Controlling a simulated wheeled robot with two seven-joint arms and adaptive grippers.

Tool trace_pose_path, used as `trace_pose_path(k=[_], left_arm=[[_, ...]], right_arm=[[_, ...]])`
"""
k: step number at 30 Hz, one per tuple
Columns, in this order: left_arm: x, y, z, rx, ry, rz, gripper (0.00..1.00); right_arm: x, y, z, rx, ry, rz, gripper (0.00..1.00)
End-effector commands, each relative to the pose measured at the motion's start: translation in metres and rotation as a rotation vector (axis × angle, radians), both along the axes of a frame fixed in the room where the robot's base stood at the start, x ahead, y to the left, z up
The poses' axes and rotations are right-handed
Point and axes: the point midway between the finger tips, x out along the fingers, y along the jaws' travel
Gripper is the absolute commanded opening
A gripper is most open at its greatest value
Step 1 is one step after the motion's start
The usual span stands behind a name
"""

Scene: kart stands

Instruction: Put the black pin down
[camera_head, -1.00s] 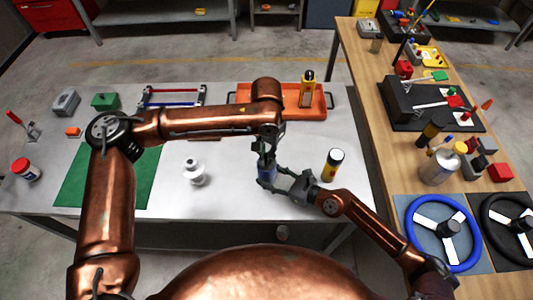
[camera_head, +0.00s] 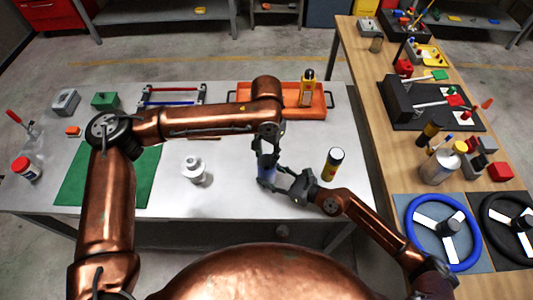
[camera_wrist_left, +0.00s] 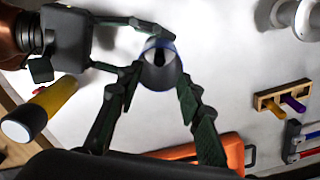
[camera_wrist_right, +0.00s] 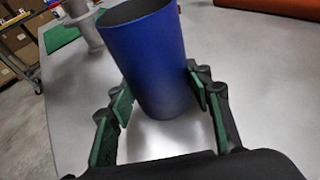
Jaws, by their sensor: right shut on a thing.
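A blue cup (camera_head: 267,177) stands upright near the front of the grey table. The left wrist view looks down into the cup (camera_wrist_left: 173,82), where a dark shape shows inside. I cannot tell for sure that it is the black pin. My left gripper (camera_head: 266,158) hangs just above the cup; its fingers (camera_wrist_left: 158,88) are apart with nothing seen between their pads. My right gripper (camera_head: 284,178) is shut on the cup from the right side. The right wrist view shows its fingers (camera_wrist_right: 158,100) on both sides of the blue wall (camera_wrist_right: 150,60).
A yellow-and-black bottle (camera_head: 333,164) stands right of the cup, and a white spool-like part (camera_head: 194,169) to its left. An orange tray (camera_head: 281,112) lies behind. A wooden rack (camera_wrist_left: 282,97) holds yellow and purple pins. A wooden bench with steering wheels stands at the right.

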Motion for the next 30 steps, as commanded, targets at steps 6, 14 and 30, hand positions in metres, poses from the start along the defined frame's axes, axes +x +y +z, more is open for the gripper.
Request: trace_pose_path(k=[6, 14, 30], left_arm=[[0.001, 0.0, 0.028, -0.001, -0.004, 0.001, 0.34], [0.001, 0.0, 0.062, -0.002, -0.003, 0.001, 0.34], [0.0, 0.0, 0.069, -0.001, -0.001, 0.0, 0.34]], right_arm=[[0.0, 0.0, 0.0, 0.001, -0.001, 0.0, 0.25], [0.0, 0.0, 0.0, 0.001, -0.001, 0.0, 0.25], [0.0, 0.0, 0.0, 0.001, -0.001, 0.0, 0.55]])
